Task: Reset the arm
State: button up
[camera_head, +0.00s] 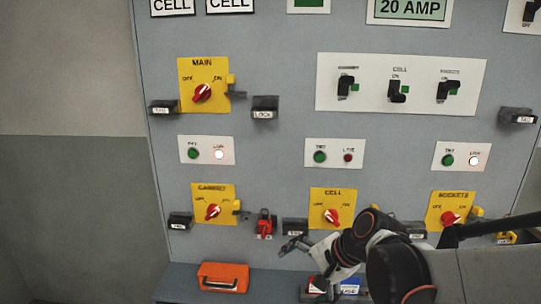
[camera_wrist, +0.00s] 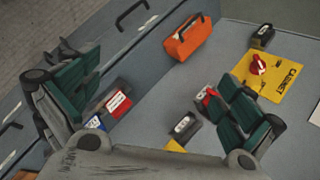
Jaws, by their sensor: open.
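My gripper (camera_head: 296,246) is at the lower middle of the panel in the head view, at the end of my arm coming in from the lower right. In the wrist view its two green-padded fingers (camera_wrist: 160,100) are spread wide apart, with nothing held between them. A red padlock (camera_head: 265,224) is on the panel just left of my gripper; a red piece beside the right finger in the wrist view (camera_wrist: 207,94) is partly hidden. The yellow CABINET switch plate (camera_head: 213,203) with its red knob is further left; it also shows in the wrist view (camera_wrist: 278,77).
An orange toolbox (camera_head: 222,278) sits on the ledge below the panel. Red and blue labelled items (camera_head: 343,288) lie on the ledge, partly behind my arm. The CELL plate (camera_head: 331,205) and the SOCKETS plate (camera_head: 449,209) are close to my arm. Free floor lies left of the panel.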

jog(key=s+d+r+n+t+h, duration=0.1)
jog(key=s+d+r+n+h, duration=0.1)
jog(key=s+d, duration=0.4)
jog(key=s+d+r+n+t+h, duration=0.1)
jog(key=s+d+r+n+h, duration=0.1)
jog(key=s+d+n, duration=0.4)
jog(key=s+n+h, duration=0.1)
jog(key=s, duration=0.3)
jog(key=shift+d+r+t+h, duration=0.15)
jog(key=shift+r+t+h, duration=0.15)
jog(key=shift+h, duration=0.1)
